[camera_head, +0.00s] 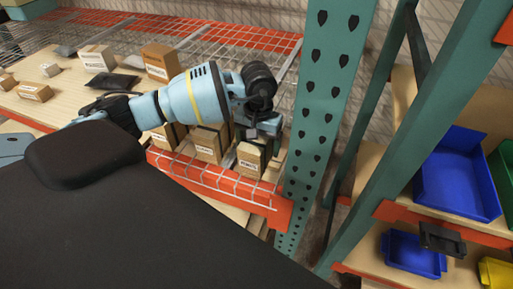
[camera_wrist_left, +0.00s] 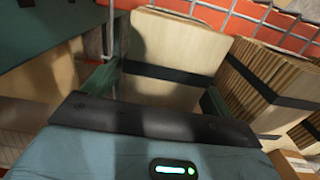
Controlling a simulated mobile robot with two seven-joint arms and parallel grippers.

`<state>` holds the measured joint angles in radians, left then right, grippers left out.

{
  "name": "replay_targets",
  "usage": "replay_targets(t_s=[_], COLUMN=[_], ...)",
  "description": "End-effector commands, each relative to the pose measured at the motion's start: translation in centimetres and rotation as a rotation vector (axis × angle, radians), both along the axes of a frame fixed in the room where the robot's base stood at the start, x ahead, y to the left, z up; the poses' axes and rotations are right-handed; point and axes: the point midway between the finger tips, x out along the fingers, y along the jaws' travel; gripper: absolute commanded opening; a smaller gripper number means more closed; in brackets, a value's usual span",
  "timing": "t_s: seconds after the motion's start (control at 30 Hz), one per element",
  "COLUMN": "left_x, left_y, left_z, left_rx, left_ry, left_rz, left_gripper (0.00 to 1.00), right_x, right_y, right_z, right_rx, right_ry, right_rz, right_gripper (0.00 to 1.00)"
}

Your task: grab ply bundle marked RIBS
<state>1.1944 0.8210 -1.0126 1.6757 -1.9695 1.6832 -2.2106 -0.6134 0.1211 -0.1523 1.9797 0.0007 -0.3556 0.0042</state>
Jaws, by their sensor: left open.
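Several ply bundles with white labels stand in a row at the front of a wire shelf in the head view: a right one (camera_head: 250,156), a middle one (camera_head: 206,144) and a left one. The label words are too small to read, so I cannot tell which is RIBS. My left gripper (camera_head: 262,128) is over the right bundle. In the left wrist view, my left gripper (camera_wrist_left: 158,92) is open, its green fingers at either side of a black-strapped bundle (camera_wrist_left: 170,45). Whether they touch it is unclear. My right gripper is not in view.
Another strapped bundle (camera_wrist_left: 262,78) stands close beside it. A green upright (camera_head: 325,80) rises just right of the bundles. Small cartons (camera_head: 160,62) and dark packets lie further left on the shelf. Blue bins (camera_head: 455,175) stand on the right rack.

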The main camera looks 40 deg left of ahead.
Motion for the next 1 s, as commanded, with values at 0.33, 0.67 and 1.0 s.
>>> replay_targets(t_s=[0.33,0.67,1.0], left_x=[-0.04,-0.03,0.04], left_y=[-0.05,-0.04,-0.04], left_z=[-1.50,-1.47,-1.33], left_rx=[0.000,0.000,-0.001], left_ry=[0.001,0.001,-0.001], left_rz=[-0.001,-0.001,0.000], left_gripper=[0.85,0.49,0.18], right_x=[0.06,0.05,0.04], right_y=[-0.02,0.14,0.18], right_z=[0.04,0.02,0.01], right_rx=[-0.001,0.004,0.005], right_ry=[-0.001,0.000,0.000], right_rz=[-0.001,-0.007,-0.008], right_gripper=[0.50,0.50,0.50])
